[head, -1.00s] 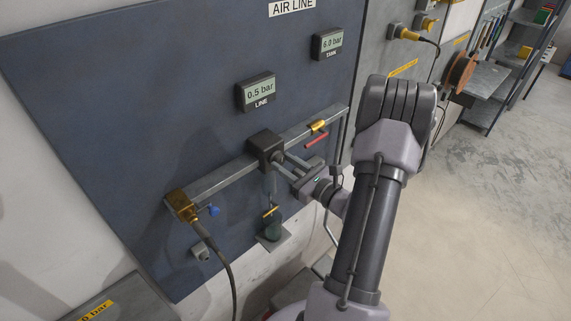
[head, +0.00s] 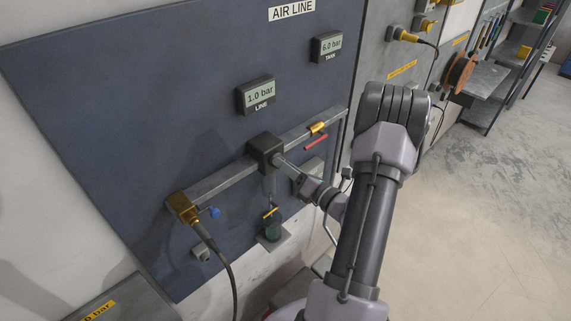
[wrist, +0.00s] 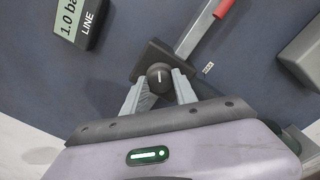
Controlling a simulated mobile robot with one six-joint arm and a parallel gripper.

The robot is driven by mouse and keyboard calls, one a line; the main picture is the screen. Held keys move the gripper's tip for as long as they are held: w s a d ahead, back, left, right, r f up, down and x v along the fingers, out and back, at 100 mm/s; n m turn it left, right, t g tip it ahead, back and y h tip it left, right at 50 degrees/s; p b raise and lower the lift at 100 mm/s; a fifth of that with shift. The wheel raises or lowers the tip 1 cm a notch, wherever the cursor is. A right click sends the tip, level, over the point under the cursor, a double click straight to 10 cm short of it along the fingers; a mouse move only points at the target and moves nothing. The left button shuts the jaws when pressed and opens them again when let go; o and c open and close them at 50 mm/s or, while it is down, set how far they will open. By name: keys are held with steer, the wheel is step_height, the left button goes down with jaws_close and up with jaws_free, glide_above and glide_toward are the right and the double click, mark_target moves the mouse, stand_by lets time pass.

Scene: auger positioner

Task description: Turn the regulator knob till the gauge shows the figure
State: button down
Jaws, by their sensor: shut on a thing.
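The regulator is a dark square block (head: 265,151) on the grey rail, also in the wrist view (wrist: 150,58). Its round black knob (wrist: 159,77) has a white pointer line and faces my wrist camera. My gripper (wrist: 160,86) is shut on the knob, one finger on each side; in the head view it reaches the block from the right (head: 284,163). The LINE gauge (head: 257,95) reads 1.0 bar; it is partly cut off in the wrist view (wrist: 82,22). The TANK gauge (head: 328,46) reads 6.0 bar. A yellow tag (head: 97,312) at bottom left ends in "0 bar"; its first figure is unclear.
A red lever (head: 316,142) sits right of the regulator. A brass fitting (head: 182,207) with a blue handle (head: 214,212) and a hose (head: 222,261) is at the rail's left end. A bowl-like part (head: 272,228) hangs below. Open floor lies to the right.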

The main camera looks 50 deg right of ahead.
steer(key=shift+m+p, duration=0.6)
steer(key=shift+m, duration=1.3)
steer(key=c, duration=1)
jaws_free()
steer(key=shift+o, duration=0.2)
steer(key=s+a+b, duration=0.1)
steer(key=s+b, duration=0.2)
steer(key=s, duration=1.4)
steer(key=shift+s+a+f+b, duration=0.2)
steer(key=shift+a+f+b, duration=0.15)
steer(key=shift+a+b, duration=0.05)
